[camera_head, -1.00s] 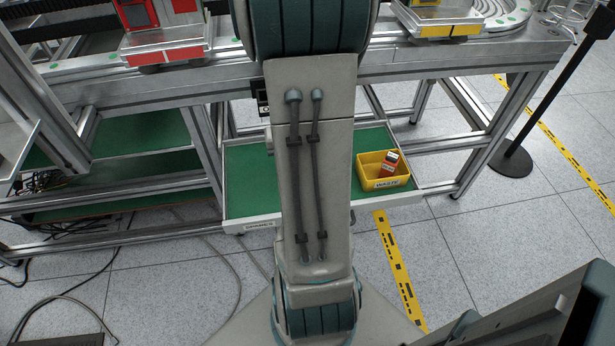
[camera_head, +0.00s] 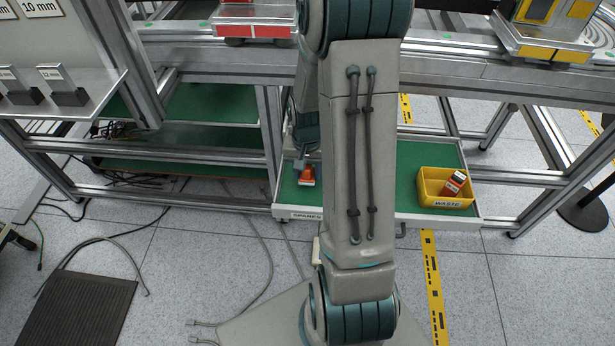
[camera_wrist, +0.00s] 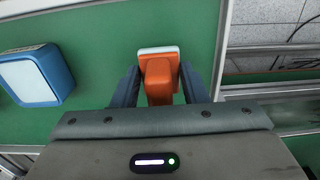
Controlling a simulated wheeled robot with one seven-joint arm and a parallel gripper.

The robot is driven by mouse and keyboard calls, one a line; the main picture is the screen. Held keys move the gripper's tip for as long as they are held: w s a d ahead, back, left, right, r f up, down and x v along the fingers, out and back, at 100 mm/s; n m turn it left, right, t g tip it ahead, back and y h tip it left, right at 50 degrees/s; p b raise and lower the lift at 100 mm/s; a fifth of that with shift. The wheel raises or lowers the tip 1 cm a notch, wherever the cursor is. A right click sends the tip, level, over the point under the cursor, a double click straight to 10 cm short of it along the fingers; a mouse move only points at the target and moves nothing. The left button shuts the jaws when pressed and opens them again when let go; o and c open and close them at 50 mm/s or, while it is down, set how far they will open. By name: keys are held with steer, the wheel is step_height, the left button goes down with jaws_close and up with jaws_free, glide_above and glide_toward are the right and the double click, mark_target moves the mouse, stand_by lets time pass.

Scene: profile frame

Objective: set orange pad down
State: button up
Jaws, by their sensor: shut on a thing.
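The orange pad (camera_wrist: 160,78), with a pale strip along its far edge, is between the two fingers of my gripper (camera_wrist: 160,88) in the wrist view. The fingers are shut on it from both sides. In the head view the pad (camera_head: 307,177) shows low over the left part of the green-floored tray labelled SPARES (camera_head: 298,213). My gripper (camera_head: 304,164) is just above it there, partly hidden by my arm. I cannot tell whether the pad touches the tray floor.
A blue block with a white face (camera_wrist: 36,76) lies left of the pad in the wrist view. A yellow WASTE bin (camera_head: 444,200) holding an orange-and-white item (camera_head: 454,184) stands at the tray's right. Metal frame posts stand around the tray. Green floor near the pad is clear.

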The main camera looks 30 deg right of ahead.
mark_target(307, 177)
steer(key=shift+f, duration=1.35)
steer(key=shift+f+b, duration=0.2)
steer(key=shift+b, duration=0.15)
steer(key=o, duration=0.9)
steer(key=shift+o, duration=0.2)
steer(key=shift+r, duration=0.1)
